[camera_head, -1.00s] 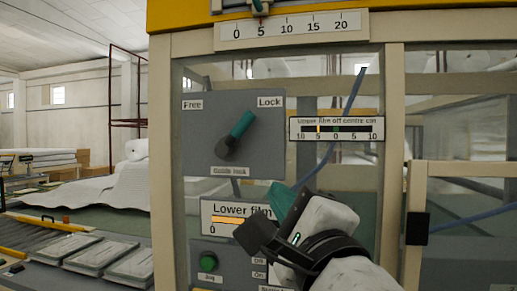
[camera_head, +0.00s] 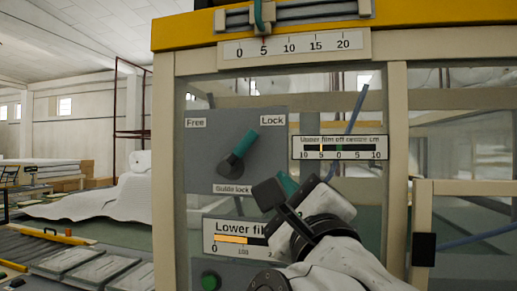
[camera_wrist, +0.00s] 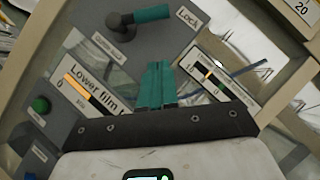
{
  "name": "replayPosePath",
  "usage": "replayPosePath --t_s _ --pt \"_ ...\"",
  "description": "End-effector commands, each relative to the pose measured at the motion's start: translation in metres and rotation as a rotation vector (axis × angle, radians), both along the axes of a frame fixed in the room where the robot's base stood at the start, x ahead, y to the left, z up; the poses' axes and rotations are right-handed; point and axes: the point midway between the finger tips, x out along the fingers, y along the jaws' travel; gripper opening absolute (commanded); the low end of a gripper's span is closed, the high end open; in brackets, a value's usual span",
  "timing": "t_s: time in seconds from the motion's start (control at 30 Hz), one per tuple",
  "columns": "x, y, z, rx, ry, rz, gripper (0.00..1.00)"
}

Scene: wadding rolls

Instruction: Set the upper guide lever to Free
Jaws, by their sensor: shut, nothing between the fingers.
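The guide lever has a teal handle (camera_head: 244,142) on a dark round hub (camera_head: 230,166), mounted on a grey panel (camera_head: 202,150) labelled "Guide lock". The handle slants up and right toward the word "Lock" (camera_head: 272,115); the word "Free" (camera_head: 196,122) is at the panel's upper left. In the wrist view the handle (camera_wrist: 152,14) shows at the top, beyond my fingertips. My gripper (camera_head: 286,181) is below and right of the lever, apart from it. Its teal fingers (camera_wrist: 156,82) are shut together with nothing between them.
A "Lower film" gauge (camera_head: 228,238) is below the panel, partly hidden by my gripper. A green button (camera_head: 210,281) is under it. An "Upper film off centre" gauge (camera_head: 339,147) is to the right. A ruler scale (camera_head: 293,46) runs above. Beige frame posts (camera_head: 165,190) flank the panel.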

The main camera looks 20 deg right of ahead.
Motion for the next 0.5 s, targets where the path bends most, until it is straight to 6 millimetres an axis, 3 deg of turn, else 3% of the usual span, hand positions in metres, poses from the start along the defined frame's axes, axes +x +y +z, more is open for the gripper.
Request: replayPosePath --t_s 0.3,0.5 --pt "0.058 -0.01 0.025 0.001 0.003 0.0 0.0" --pt "0.073 0.006 0.042 0.0 0.001 0.002 0.0"
